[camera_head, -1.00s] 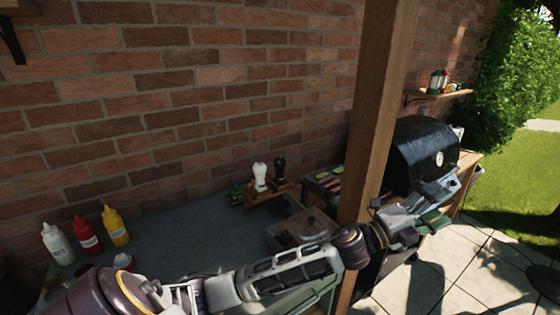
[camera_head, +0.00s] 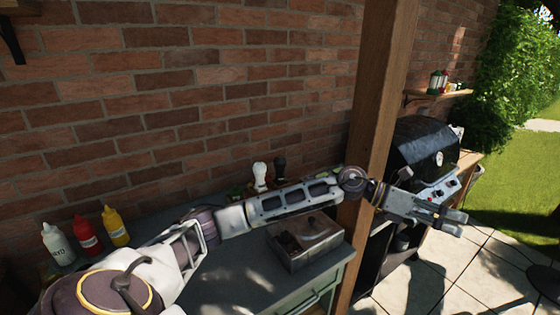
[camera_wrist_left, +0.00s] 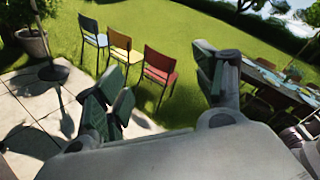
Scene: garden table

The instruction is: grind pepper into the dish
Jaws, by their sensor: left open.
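A white-topped mill (camera_head: 260,174) and a dark mill (camera_head: 280,167) stand side by side at the back of the grey counter (camera_head: 178,215), by the brick wall. My left forearm hides their lower parts. I cannot tell which holds pepper. No dish can be made out clearly. My left gripper (camera_head: 456,222) is right of the wooden post, in front of the grill and well away from the mills. In the left wrist view its two fingers (camera_wrist_left: 165,88) are spread apart with nothing between them. My right gripper is not in view.
A metal box (camera_head: 318,256) with dark contents sits at the counter's front. White, red (camera_head: 87,237) and yellow bottles stand at left. The wooden post (camera_head: 378,100) rises close to my left arm. The black grill (camera_head: 425,150) is behind the gripper. Chairs (camera_wrist_left: 160,68) stand on grass.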

